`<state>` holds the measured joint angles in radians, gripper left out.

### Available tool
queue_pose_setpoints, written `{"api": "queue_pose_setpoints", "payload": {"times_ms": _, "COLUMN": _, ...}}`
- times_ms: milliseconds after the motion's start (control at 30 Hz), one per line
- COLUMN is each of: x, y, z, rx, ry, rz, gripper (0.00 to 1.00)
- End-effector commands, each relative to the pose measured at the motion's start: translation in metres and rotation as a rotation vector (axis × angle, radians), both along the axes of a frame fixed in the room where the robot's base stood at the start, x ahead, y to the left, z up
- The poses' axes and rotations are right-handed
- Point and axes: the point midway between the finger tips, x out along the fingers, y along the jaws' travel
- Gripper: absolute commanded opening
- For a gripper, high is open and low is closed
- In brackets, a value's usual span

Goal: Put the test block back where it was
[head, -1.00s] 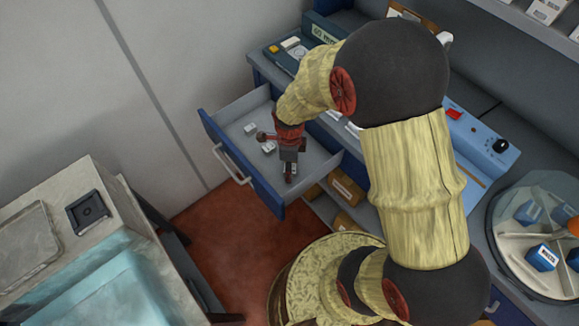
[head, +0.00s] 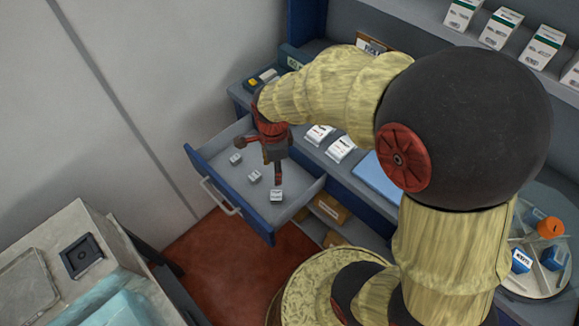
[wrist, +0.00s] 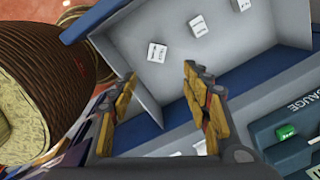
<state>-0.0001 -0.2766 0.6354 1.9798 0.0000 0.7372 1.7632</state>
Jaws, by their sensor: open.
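Three small white blocks lie apart in a row on the grey floor of the open blue drawer (head: 201,163): a back one (head: 235,159), a middle one (head: 254,177) and a front one (head: 277,196). Their printed labels are too small to read, so I cannot tell by marking which is the test block. In the wrist view one block (wrist: 157,52) lies just beyond my fingertips, with two others (wrist: 197,25) (wrist: 240,4) further off. My gripper (head: 277,173) is open and empty above the front block, apart from it; its spread fingers show in the wrist view (wrist: 161,76).
The drawer's walls and its handle (head: 221,197) stand around and in front of the blocks. White packets (head: 341,149) lie on the counter beside my arm. A gauge device (wrist: 290,133) with a green button is near the drawer. Brown boxes (head: 330,209) sit below the counter.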

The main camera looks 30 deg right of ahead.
Motion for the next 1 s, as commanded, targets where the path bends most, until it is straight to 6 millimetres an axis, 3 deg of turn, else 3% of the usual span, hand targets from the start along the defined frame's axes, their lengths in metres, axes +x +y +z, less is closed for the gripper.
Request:
{"api": "queue_pose_setpoints", "payload": {"times_ms": 33, "x": -0.003, "y": 0.0, "z": 0.024, "rx": -0.009, "ry": -0.039, "rz": 0.107, "gripper": 0.48}}
{"api": "queue_pose_setpoints", "payload": {"times_ms": 200, "x": -0.028, "y": 0.0, "z": 0.089, "rx": -0.073, "ry": -0.139, "rz": 0.53, "gripper": 0.48}}
{"api": "queue_pose_setpoints", "payload": {"times_ms": 500, "x": -0.091, "y": 0.0, "z": 0.172, "rx": -0.287, "ry": -0.276, "rz": 1.254, "gripper": 0.48}}
{"api": "queue_pose_setpoints", "payload": {"times_ms": 733, "x": -0.127, "y": 0.0, "z": 0.197, "rx": -0.444, "ry": -0.308, "rz": 1.618, "gripper": 0.48}}
{"api": "queue_pose_setpoints", "payload": {"times_ms": 1000, "x": -0.135, "y": 0.0, "z": 0.201, "rx": -0.487, "ry": -0.308, "rz": 1.709, "gripper": 0.48}}
